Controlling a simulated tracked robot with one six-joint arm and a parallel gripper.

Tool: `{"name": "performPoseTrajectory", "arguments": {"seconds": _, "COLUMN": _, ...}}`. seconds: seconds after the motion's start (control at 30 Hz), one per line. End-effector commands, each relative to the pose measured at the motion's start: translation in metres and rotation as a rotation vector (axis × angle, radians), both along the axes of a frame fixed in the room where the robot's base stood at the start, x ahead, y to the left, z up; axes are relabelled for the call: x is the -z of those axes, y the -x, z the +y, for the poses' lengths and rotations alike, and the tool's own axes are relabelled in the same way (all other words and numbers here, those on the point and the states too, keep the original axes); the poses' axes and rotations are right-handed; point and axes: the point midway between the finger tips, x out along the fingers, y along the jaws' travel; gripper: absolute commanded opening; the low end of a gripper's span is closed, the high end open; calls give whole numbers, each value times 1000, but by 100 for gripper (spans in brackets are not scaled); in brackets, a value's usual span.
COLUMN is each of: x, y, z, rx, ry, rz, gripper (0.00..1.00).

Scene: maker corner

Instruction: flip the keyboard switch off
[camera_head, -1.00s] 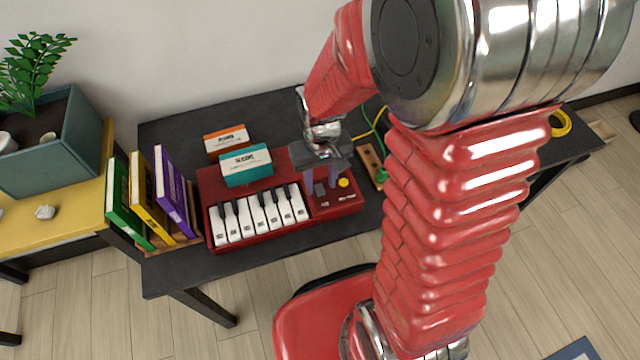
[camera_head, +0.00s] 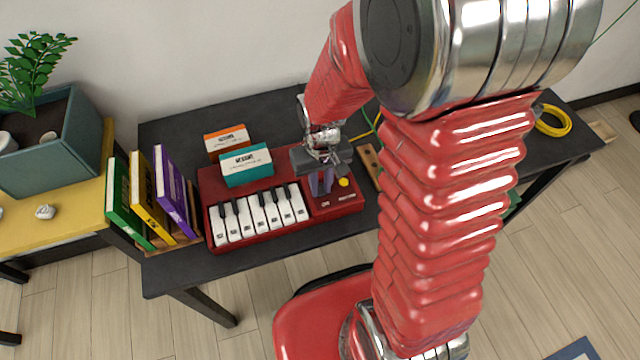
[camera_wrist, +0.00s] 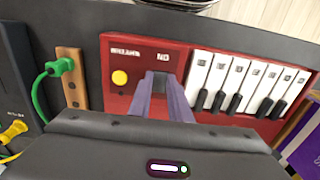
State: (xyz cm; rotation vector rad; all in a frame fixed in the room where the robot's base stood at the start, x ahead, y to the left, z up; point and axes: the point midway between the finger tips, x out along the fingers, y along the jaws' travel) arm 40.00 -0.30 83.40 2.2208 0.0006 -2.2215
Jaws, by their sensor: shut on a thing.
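The red keyboard (camera_head: 212,180) with white and black keys sits on the dark table; it also shows upside down in the wrist view (camera_wrist: 180,57). My gripper (camera_head: 321,190) points down at the right part of its panel. In the wrist view my gripper (camera_wrist: 159,82) has its two purple-grey fingers shut on the small dark switch (camera_wrist: 160,80), below the "ON" label. The fingers hide most of the switch, so I cannot tell its position. A yellow button (camera_wrist: 120,77) is beside the fingers on the panel, also seen in the head view (camera_head: 343,182).
A teal box (camera_head: 246,166) lies on the keyboard's back, with an orange box (camera_head: 227,139) behind. Books (camera_head: 150,205) stand at the left. A wooden strip (camera_wrist: 72,80) with a green plug (camera_wrist: 58,67) is close beside the keyboard. A yellow cable coil (camera_head: 553,121) lies far right.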

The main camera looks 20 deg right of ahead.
Motion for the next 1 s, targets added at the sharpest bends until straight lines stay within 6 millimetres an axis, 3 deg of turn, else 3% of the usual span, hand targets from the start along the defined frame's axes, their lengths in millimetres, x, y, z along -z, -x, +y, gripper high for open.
{"name": "performPoseTrajectory", "arguments": {"seconds": 0.33, "x": 0, "y": -2, "z": 0, "rx": 1, "ry": 0, "rz": 20, "gripper": 0}}
{"name": "performPoseTrajectory", "arguments": {"seconds": 1.0, "x": -1, "y": -10, "z": 0, "rx": 1, "ry": 0, "rz": 258, "gripper": 0}}
